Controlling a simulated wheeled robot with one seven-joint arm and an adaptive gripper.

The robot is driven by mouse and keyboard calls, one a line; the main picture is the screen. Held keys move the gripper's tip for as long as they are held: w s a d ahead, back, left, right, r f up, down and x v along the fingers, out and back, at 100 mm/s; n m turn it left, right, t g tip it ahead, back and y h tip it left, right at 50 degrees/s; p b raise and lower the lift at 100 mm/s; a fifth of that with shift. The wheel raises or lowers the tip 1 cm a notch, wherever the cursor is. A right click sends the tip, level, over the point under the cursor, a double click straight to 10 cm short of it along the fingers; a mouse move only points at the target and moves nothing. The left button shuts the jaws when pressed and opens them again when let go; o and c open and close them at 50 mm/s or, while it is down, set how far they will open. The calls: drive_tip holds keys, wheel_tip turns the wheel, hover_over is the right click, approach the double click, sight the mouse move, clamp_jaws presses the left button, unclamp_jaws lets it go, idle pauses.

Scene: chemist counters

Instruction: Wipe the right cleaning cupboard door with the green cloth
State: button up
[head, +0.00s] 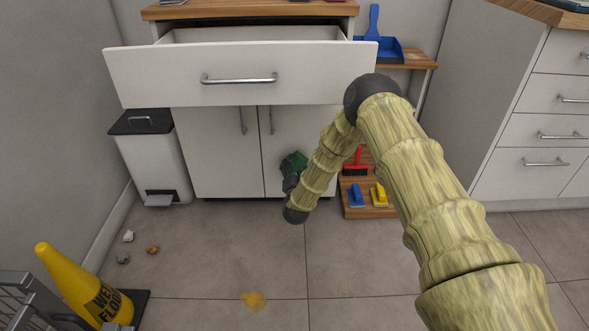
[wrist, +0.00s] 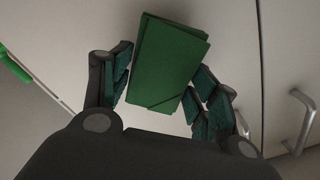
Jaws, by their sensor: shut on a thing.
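The right cleaning cupboard door (head: 285,125) is white and shut, with an upright bar handle (head: 270,120) near its left edge. In the wrist view the cloth (wrist: 172,45) sits between the two fingers, in front of a white panel with a bar handle (wrist: 300,120) at the right. I cannot tell whether the cloth touches the door.
An open drawer (head: 150,78) juts out above the doors. A low wooden shelf (head: 352,211) with red, blue and yellow brushes stands to the right. A bin (head: 155,155) stands at the left. A yellow cone (head: 75,280), small debris and a yellow spill (head: 252,299) are on the floor.

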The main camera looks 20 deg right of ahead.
drive_tip(key=shift+b+x, duration=0.4)
drive_tip(key=shift+x, duration=0.6)
idle(0.7)
drive_tip(key=shift+s+d+p, duration=0.35)
drive_tip(key=shift+d, duration=0.6)
drive_tip(key=shift+s+d+p, duration=0.3)
drive_tip(key=shift+d, duration=0.6)
drive_tip(key=shift+w, duration=0.1)
drive_tip(key=shift+w+a, duration=0.2)
drive_tip(key=shift+a, duration=0.3)
drive_tip(key=shift+w+a, duration=0.25)
drive_tip(key=shift+a, duration=0.25)
drive_tip(key=shift+w+a+r, duration=0.1)
drive_tip(key=shift+w+a, duration=0.1)
drive_tip(key=shift+a, duration=0.25)
drive_tip(key=shift+w+a+r, duration=0.1)
drive_tip(key=shift+w+a, duration=0.1)
drive_tip(key=shift+a, duration=0.25)
drive_tip(key=shift+c, duration=0.8)
